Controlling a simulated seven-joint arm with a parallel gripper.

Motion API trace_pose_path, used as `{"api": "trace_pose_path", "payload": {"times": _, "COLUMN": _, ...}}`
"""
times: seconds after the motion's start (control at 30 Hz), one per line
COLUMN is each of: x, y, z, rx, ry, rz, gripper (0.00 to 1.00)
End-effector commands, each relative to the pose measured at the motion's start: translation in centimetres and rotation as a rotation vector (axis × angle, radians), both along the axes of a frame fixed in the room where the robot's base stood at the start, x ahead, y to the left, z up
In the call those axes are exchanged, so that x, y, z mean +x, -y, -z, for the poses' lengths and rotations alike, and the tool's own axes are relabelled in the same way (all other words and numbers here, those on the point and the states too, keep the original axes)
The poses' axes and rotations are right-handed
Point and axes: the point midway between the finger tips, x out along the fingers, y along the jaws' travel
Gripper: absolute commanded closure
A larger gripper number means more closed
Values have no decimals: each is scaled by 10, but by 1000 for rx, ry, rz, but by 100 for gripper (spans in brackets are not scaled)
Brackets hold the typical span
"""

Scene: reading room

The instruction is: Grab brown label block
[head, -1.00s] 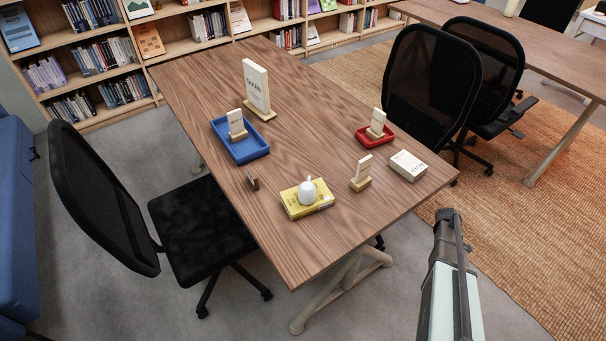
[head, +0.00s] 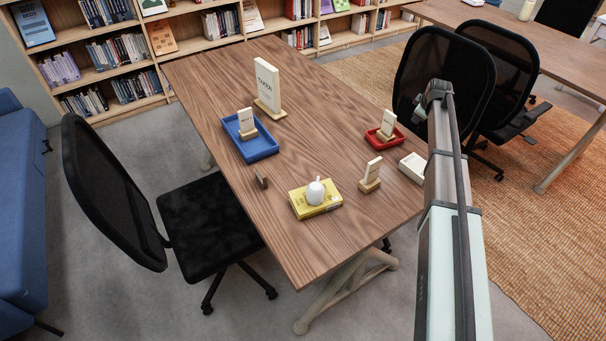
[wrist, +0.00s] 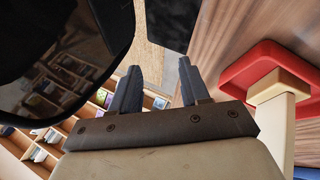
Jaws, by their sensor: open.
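A small dark brown block (head: 261,181) stands on the wooden table (head: 330,110), between the blue tray and the yellow book. It is small in the head view and I cannot read any label on it. It does not show in the wrist view. My gripper (wrist: 158,82) is open, with nothing between its two dark fingers. In the wrist view it is beside the table's edge, near the red tray (wrist: 240,72). It is well to the right of the brown block.
The blue tray (head: 262,150) and the red tray (head: 372,139) each hold a small sign on a wooden base. A white mug (head: 315,192) sits on the yellow book (head: 331,205). A sign (head: 374,168) and a white box (head: 413,167) stand nearby. Black chairs (head: 446,75) flank the table.

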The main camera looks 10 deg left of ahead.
Motion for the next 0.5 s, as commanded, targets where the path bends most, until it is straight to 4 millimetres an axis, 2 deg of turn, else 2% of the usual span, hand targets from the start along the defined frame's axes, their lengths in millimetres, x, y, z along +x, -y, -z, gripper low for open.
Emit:
{"api": "trace_pose_path", "payload": {"times": 0.03, "x": 3, "y": -40, "z": -21, "rx": 52, "ry": 18, "rz": -25, "gripper": 54}}
{"api": "trace_pose_path", "payload": {"times": 0.1, "x": 1, "y": -89, "z": -43, "rx": 121, "ry": 25, "rz": -46, "gripper": 54}}
{"api": "trace_pose_path", "payload": {"times": 0.2, "x": -13, "y": -154, "z": -62, "rx": 199, "ry": -2, "rz": -62, "gripper": 54}}
{"api": "trace_pose_path", "payload": {"times": 0.37, "x": -54, "y": -240, "z": -71, "rx": 260, "ry": -107, "rz": -52, "gripper": 54}}
{"api": "trace_pose_path", "payload": {"times": 0.5, "x": -100, "y": -304, "z": -70, "rx": 270, "ry": -222, "rz": -14, "gripper": 54}}
